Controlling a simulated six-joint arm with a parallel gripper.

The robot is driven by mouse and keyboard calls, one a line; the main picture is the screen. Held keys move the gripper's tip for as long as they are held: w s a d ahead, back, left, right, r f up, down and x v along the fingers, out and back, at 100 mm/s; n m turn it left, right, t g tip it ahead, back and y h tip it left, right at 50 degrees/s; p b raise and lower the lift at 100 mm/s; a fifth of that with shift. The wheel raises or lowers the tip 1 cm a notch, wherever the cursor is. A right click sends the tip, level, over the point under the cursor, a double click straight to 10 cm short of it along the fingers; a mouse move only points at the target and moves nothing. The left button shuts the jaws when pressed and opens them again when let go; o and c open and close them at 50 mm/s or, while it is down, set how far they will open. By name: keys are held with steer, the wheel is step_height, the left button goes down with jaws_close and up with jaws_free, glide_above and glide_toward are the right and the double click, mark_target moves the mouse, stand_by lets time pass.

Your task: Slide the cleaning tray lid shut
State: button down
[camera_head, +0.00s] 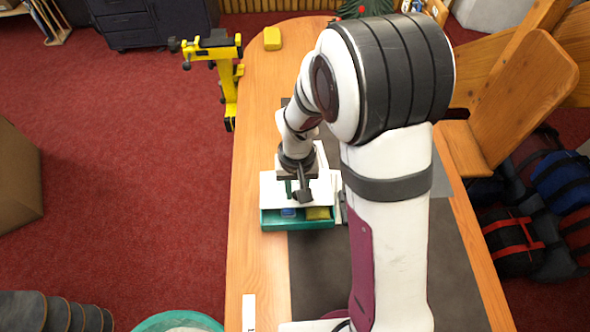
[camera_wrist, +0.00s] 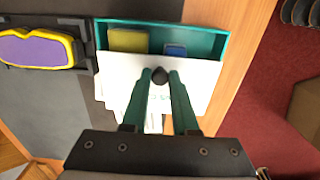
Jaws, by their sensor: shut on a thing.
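The cleaning tray (camera_head: 298,224) is a teal box on the table, and it also shows in the wrist view (camera_wrist: 222,45). Its white sliding lid (camera_head: 270,192) is partly open, and the lid's flat face shows in the wrist view (camera_wrist: 203,82). A strip of the tray is uncovered, with a yellow-green item (camera_wrist: 128,40) and a blue item (camera_wrist: 175,50) inside. My gripper (camera_wrist: 160,76) is shut on the lid's dark round knob (camera_wrist: 159,75), one green finger on each side. In the head view my wrist hides part of the lid.
Purple and yellow goggles (camera_wrist: 38,50) lie in a dark holder beside the tray. White papers (camera_wrist: 118,92) lie near the lid. A yellow block (camera_head: 272,38) and a yellow stand (camera_head: 226,85) are at the far end. The table left of the tray is clear.

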steer(key=shift+s, duration=1.9)
steer(key=c, duration=1)
jaws_free()
steer(key=shift+o, duration=0.2)
step_height(320, 180, up, 10)
steer(key=shift+o, duration=0.3)
